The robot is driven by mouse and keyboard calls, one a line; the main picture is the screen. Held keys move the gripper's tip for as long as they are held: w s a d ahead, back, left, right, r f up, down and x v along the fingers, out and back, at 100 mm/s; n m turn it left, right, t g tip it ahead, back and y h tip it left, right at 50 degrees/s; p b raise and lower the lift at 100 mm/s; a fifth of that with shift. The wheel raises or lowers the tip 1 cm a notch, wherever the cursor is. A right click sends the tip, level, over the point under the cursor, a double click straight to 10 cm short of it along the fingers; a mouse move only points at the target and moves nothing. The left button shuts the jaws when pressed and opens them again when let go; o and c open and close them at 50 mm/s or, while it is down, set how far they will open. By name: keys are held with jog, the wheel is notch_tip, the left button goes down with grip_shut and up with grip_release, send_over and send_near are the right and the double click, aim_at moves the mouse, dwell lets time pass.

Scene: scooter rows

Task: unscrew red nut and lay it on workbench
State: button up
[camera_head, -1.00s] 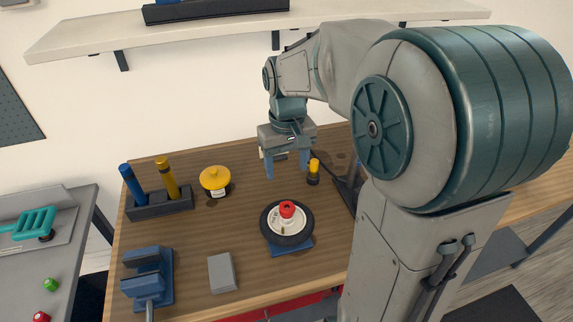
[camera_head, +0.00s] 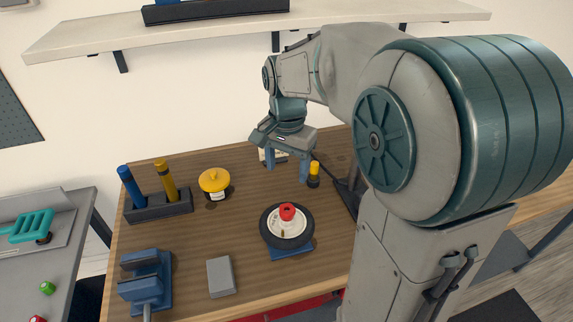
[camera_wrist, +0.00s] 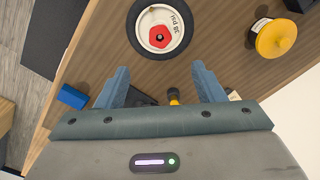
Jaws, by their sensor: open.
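The red nut (camera_head: 287,212) sits at the centre of a white-hubbed wheel with a black tyre (camera_head: 299,237), which lies on a blue base (camera_head: 291,253) on the wooden workbench (camera_head: 192,245). In the wrist view the red nut (camera_wrist: 159,38) shows as a hexagon with a dark centre, at the top of the picture. My gripper (camera_head: 286,172) is open and empty above the bench, behind the wheel and apart from it. Its two blue fingers also show in the wrist view (camera_wrist: 159,78), with the nut lying beyond the gap between the tips.
A small yellow-and-black object (camera_head: 314,175) stands close to the right finger. A yellow-lidded jar (camera_head: 214,181), a holder (camera_head: 160,206) with blue and yellow handles, a blue vise (camera_head: 146,280) and a grey block (camera_head: 221,277) stand left. Bare bench lies between them.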

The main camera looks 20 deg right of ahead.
aim_at(287, 211)
jog(key=shift+f, duration=0.1)
notch_tip(287, 211, down, 14)
jog(key=m+b, duration=0.7)
jog(key=b, duration=0.5)
